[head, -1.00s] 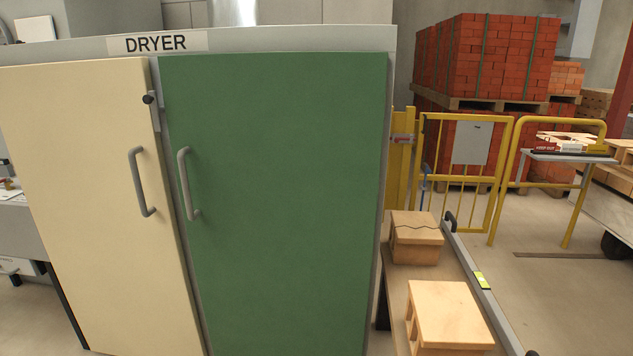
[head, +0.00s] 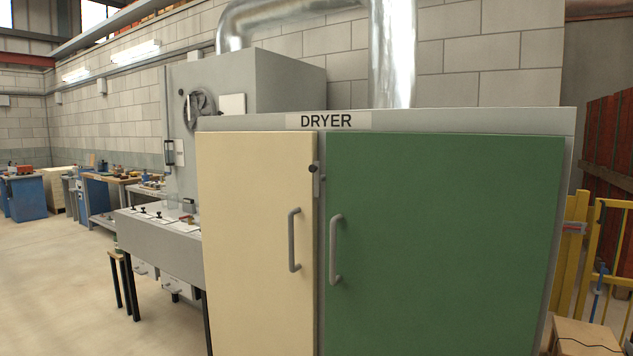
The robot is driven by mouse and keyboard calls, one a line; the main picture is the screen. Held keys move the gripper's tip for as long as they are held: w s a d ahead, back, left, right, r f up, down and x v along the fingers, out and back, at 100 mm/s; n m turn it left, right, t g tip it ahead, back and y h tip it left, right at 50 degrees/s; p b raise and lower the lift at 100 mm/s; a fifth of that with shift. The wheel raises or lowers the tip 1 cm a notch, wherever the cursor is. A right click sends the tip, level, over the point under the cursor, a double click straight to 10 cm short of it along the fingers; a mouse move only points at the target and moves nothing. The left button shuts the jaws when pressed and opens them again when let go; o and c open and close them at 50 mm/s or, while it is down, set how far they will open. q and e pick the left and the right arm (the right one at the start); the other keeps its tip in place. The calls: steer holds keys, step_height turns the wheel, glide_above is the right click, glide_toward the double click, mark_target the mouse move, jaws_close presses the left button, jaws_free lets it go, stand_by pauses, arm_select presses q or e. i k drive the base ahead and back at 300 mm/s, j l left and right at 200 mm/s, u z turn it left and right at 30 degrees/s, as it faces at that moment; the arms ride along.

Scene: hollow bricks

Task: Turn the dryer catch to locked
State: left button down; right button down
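The dryer is a grey cabinet with a DRYER sign (head: 328,121) on its top edge. It has a cream left door (head: 255,240) and a green right door (head: 445,240), and both look closed. The dryer catch (head: 315,178) is a small grey plate with a dark round knob, at the upper seam between the doors. It hangs on the cream door's edge; its exact setting is too small to tell. Each door has a grey vertical handle, one on the cream door (head: 292,240) and one on the green door (head: 335,250). Neither gripper shows.
A grey machine with a handwheel (head: 199,108) and a bench (head: 160,232) stand left of the dryer. A yellow gate (head: 607,245) and a wooden block (head: 585,340) are at the right edge. The floor (head: 55,290) at left is open.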

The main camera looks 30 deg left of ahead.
mark_target(315, 168)
steer(key=i+j, duration=0.25)
steer(key=j, duration=0.15)
steer(key=i+j, duration=0.25)
steer(key=j, duration=0.15)
steer(key=i+j, duration=0.25)
steer(key=j, duration=0.2)
steer(key=i+j+z, duration=0.1)
steer(key=i+j, duration=0.15)
steer(key=j, duration=0.15)
steer(key=i+j, duration=0.2)
steer(key=j, duration=0.2)
